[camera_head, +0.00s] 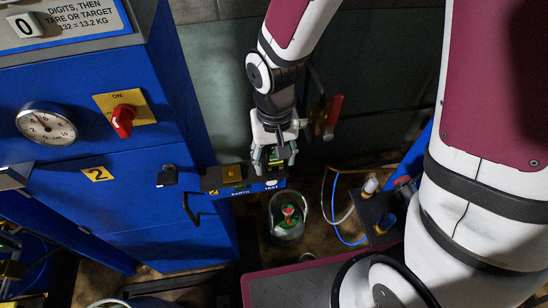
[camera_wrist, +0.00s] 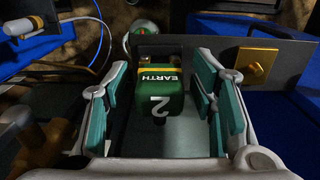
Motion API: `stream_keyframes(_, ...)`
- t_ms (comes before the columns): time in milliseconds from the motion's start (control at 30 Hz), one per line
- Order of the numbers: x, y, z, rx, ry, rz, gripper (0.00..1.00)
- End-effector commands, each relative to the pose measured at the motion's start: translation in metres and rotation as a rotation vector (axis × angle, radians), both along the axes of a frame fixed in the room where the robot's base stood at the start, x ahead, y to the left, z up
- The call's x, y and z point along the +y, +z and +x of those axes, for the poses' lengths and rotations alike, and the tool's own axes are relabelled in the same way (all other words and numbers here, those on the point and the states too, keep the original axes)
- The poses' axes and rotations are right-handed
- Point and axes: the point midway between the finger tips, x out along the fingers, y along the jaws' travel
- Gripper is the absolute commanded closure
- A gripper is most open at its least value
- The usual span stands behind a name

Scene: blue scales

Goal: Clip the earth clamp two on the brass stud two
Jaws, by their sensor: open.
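The earth clamp two (camera_wrist: 158,112), a green block marked "EARTH 2" with a yellow band, sits between the spread fingers of my gripper (camera_wrist: 152,96) in the wrist view. Gaps show on both sides of it. Its far end meets the dark bracket plate (camera_wrist: 205,48), with a bit of brass showing there. I cannot tell whether that brass is the stud or whether the clamp grips it. In the head view my open gripper (camera_head: 274,158) is over the bracket's right part, with the green clamp (camera_head: 275,154) partly hidden between its fingers.
A brass square (camera_head: 232,173) is on the bracket's left part. Cables (camera_head: 337,220) and a dark fixture lie right.

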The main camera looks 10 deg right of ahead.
Motion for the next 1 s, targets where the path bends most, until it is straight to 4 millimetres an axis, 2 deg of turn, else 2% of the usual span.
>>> stream_keyframes(767, -0.0002, -0.0001, 0.0002, 0.0, 0.0, 0.0, 0.48)
stream_keyframes(867, -0.0002, -0.0001, 0.0002, 0.0, 0.0, 0.0, 0.66)
stream_keyframes(1000, -0.0002, -0.0001, 0.0001, 0.0, 0.0, 0.0, 0.98)
